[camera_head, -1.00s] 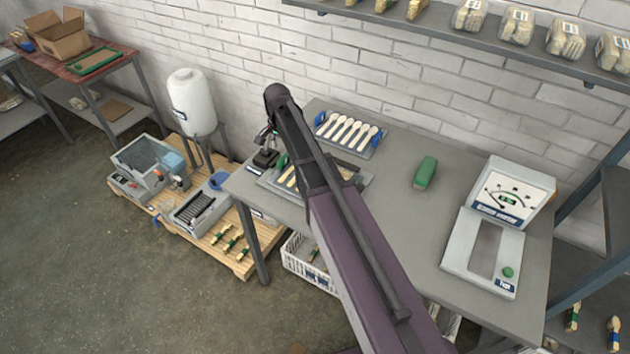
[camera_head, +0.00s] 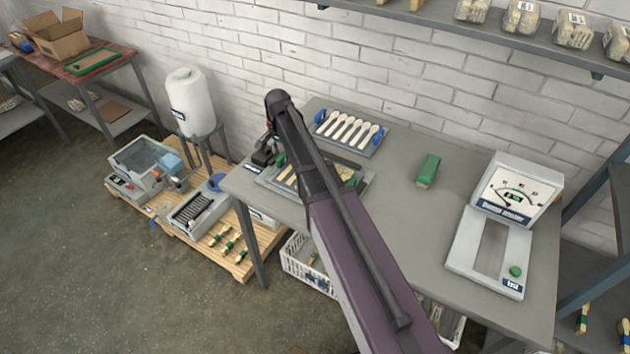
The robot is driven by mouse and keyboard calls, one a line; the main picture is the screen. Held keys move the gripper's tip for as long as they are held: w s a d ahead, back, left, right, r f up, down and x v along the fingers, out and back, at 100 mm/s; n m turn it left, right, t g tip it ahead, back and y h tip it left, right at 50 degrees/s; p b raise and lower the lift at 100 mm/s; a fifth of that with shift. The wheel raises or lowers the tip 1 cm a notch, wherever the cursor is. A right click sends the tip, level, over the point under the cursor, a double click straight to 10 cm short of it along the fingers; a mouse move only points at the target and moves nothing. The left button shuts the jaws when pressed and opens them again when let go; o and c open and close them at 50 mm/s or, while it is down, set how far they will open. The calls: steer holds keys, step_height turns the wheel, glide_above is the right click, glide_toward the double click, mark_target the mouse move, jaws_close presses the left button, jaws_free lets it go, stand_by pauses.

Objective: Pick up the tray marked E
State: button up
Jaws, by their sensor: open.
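Two trays of wooden spoons are on the grey table. The far tray (camera_head: 350,133) holds a row of pale spoons and has blue handles at its ends. The near tray (camera_head: 364,179) has green at its ends and is largely hidden behind my arm. I cannot read a letter E on either. My gripper (camera_head: 268,152) is at the left end of the near tray, partly hidden by my own arm. It is open; I cannot tell whether it touches the tray.
A green block (camera_head: 427,170) and a scale (camera_head: 497,230) with a dial stand on the table's right part. A wall shelf (camera_head: 480,30) with packed spoons runs above. A white crate (camera_head: 306,262) is below; a pallet (camera_head: 205,222) with machines and a white tank (camera_head: 189,102) stand left.

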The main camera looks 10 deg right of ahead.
steer(key=shift+f+b, duration=0.45)
steer(key=shift+f, duration=0.25)
jaws_close()
